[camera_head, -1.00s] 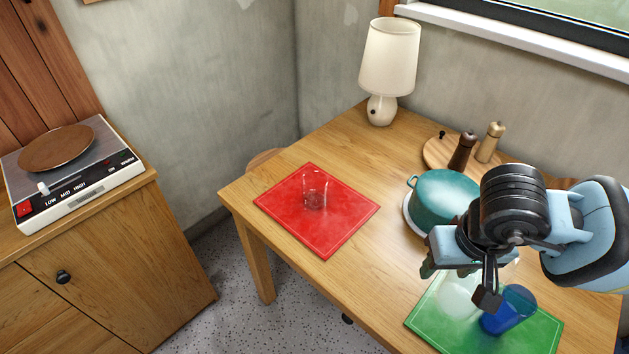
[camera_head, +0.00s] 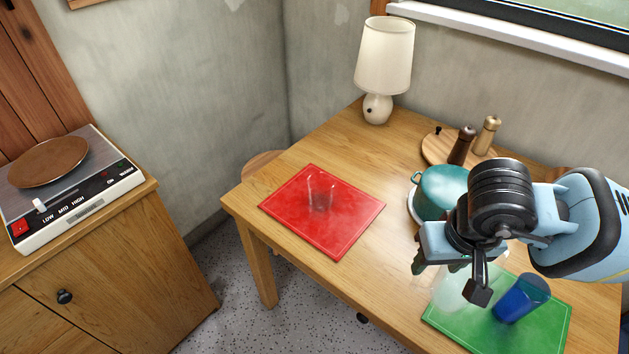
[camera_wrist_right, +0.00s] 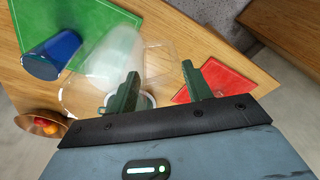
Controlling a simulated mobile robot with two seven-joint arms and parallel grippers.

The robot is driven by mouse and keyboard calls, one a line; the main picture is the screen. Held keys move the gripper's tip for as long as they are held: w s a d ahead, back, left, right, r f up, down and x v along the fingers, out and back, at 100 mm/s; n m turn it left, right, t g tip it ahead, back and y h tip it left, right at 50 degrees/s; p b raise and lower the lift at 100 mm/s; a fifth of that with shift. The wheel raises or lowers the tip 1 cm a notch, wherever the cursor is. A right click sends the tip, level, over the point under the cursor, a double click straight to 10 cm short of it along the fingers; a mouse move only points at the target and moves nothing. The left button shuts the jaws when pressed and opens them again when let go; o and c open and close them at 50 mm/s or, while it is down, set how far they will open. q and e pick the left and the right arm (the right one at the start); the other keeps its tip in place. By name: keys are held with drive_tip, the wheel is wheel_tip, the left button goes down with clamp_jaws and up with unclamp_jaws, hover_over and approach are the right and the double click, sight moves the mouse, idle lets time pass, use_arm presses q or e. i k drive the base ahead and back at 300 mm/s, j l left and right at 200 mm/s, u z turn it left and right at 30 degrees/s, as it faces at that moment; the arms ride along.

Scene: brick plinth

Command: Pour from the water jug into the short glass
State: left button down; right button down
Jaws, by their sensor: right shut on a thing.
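The clear, whitish water jug (camera_head: 447,292) hangs below my right gripper (camera_head: 452,274), at the left edge of the green mat. My right gripper is shut on the jug; the wrist view shows the jug (camera_wrist_right: 112,58) just beyond the fingers (camera_wrist_right: 160,88). The jug's outline is faint, so its exact tilt and handle are hard to tell. The short clear glass (camera_head: 320,194) stands upright on the red mat (camera_head: 345,228), left of the jug and apart from it. My left gripper is not in view.
A blue cup (camera_head: 521,299) stands on the green mat (camera_head: 550,325). A teal pot (camera_head: 438,192) is close behind my gripper. Two mills (camera_head: 461,147) and a lamp (camera_head: 385,60) stand farther back. The wrist view shows a fruit bowl (camera_wrist_right: 40,122). Table between the mats is clear.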

sight(320, 186)
drive_tip(key=j+z, duration=0.35)
drive_tip(key=j, duration=1.35)
drive_tip(key=k, duration=0.05)
